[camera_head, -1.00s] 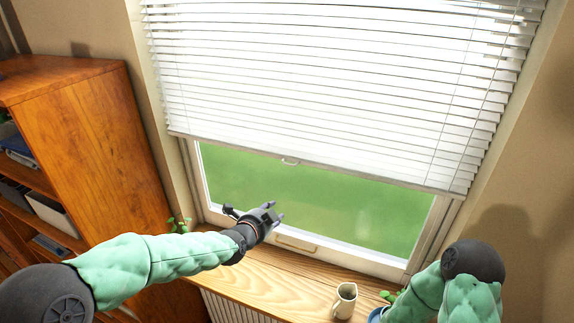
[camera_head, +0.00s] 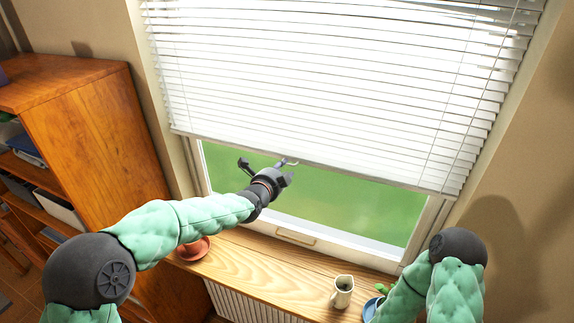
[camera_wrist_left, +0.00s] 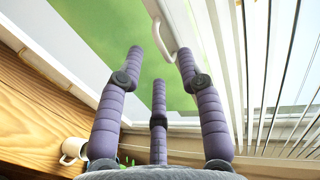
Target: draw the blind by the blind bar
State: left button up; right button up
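The white slatted blind (camera_head: 320,85) covers the upper part of the window, with its blind bar (camera_head: 375,178) along the lower edge. A small pale curved handle (camera_head: 290,161) sits on the bar near its middle; it also shows in the left wrist view (camera_wrist_left: 158,38). My left gripper (camera_head: 284,171) is at the bar's lower edge, close to the handle. In the left wrist view its purple fingers (camera_wrist_left: 160,75) are spread open, with the handle between and just beyond the tips. I see no firm contact. My right arm is at the lower right, its gripper out of view.
Below the window is a wooden sill (camera_head: 265,270) with a cream mug (camera_head: 342,291), a reddish pot or saucer (camera_head: 193,249) and a plant (camera_head: 382,288) beside my right arm. A wooden shelf unit (camera_head: 95,140) stands at the left. Open space lies before the glass.

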aim_at(291, 143)
pick_arm(q)
jog(key=shift+p+x, duration=0.4)
jog(key=shift+x, duration=1.5)
grip_shut()
